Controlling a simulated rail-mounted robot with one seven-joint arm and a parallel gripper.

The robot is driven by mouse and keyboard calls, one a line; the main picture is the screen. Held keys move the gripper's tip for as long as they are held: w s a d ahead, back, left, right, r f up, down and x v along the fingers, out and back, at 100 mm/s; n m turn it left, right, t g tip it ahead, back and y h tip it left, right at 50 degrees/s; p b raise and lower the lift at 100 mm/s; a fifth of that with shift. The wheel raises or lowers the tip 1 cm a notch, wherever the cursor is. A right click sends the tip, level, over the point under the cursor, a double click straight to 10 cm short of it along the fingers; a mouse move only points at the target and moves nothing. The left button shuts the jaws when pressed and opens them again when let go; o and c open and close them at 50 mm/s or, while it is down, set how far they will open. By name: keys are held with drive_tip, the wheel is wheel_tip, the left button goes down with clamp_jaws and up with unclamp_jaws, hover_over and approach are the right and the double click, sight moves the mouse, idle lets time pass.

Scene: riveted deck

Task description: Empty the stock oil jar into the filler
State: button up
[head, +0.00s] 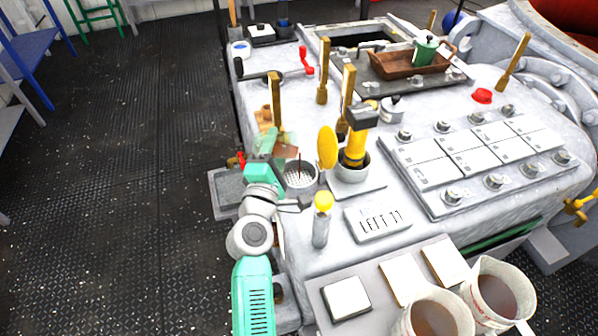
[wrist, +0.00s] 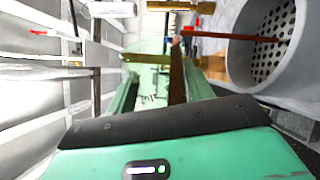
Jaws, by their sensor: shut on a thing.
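My gripper (head: 268,150) is at the left edge of the machine top, turned sideways, beside and above the filler. It is shut on the stock oil jar (head: 286,151), which looks brownish and tilted and is largely hidden by the gripper. In the wrist view a brown strip of the jar (wrist: 178,75) shows between the green fingers. The filler (head: 300,178) is a grey cup with a perforated strainer inside. It also shows in the wrist view (wrist: 240,45). A thin red-brown streak, looking like oil (wrist: 220,36), runs from near the jar into the filler's mouth.
A second cup with a yellow and black fitting (head: 355,150) and a yellow flap stand right of the filler. A yellow-topped post (head: 322,215) stands in front. Two beakers of brown liquid (head: 497,290) are at front right. A wooden tray (head: 385,66) holds a green pot.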

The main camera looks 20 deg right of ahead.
drive_tip(key=shift+d+f+m+b, duration=0.1)
drive_tip(key=shift+f+m+b, duration=0.05)
drive_tip(key=shift+m+b, duration=0.4)
idle(0.7)
drive_tip(key=shift+s+d+r+m+h+b, duration=0.15)
drive_tip(key=shift+r+m+h+b, duration=0.1)
drive_tip(key=shift+m+b, duration=0.5)
drive_tip(key=shift+s+d+r+m+h+b, duration=0.1)
drive_tip(key=shift+r+m+h+b, duration=0.15)
drive_tip(key=shift+m+b, duration=0.4)
idle(2.9)
